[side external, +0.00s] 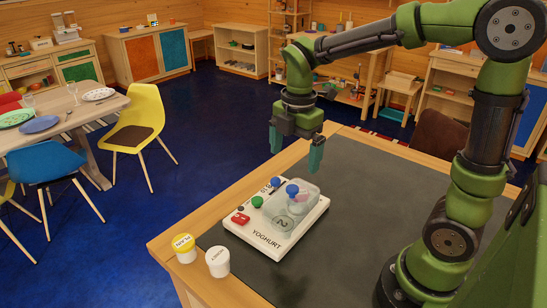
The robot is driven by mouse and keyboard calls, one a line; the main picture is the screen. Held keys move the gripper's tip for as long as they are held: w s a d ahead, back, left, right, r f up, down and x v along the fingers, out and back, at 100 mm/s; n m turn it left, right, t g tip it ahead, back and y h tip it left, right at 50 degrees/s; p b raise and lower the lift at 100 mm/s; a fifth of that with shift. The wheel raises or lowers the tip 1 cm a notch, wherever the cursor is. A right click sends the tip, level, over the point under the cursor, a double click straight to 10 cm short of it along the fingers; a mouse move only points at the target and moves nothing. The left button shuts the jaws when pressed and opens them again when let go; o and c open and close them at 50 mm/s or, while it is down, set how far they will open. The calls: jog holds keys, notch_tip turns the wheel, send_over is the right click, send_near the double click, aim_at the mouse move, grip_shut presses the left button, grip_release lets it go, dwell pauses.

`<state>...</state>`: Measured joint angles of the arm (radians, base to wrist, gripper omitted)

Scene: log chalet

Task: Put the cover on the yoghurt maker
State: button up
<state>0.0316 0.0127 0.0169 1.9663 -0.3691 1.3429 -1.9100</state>
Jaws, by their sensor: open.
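The yoghurt maker (262,238) is a white slab marked YOGHURT on the dark mat, with a green knob, a blue knob and a red part on its left side. A see-through, rounded cover (308,194) with a blue knob (292,189) shows over its right part. Something pinkish and a figure 2 show through or on the clear part. I cannot tell whether the cover sits flush. My gripper (296,150) points down above the maker, its two greenish fingers apart with nothing between them. It is clear of the cover.
Two lidded jars, one yellow-topped marked PLAIN (185,248) and one white (217,262), stand at the table's front left corner. The dark mat (370,190) is bare to the right of the maker. A dining table (60,115) and chairs stand apart at left.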

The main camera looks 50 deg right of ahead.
jog(key=s+a+r+m+t+y, duration=0.1)
jog(key=s+r+m+t, duration=0.1)
jog(key=m, duration=0.8)
jog(key=s+a+r+m+t, duration=0.2)
jog(key=s+m+t, duration=0.2)
jog(key=s+m, duration=0.3)
jog(key=m, duration=0.4)
jog(key=shift+s+a+r+t+y, duration=0.3)
jog(key=shift+r+t+y, duration=0.05)
jog(key=shift+t+y, duration=0.05)
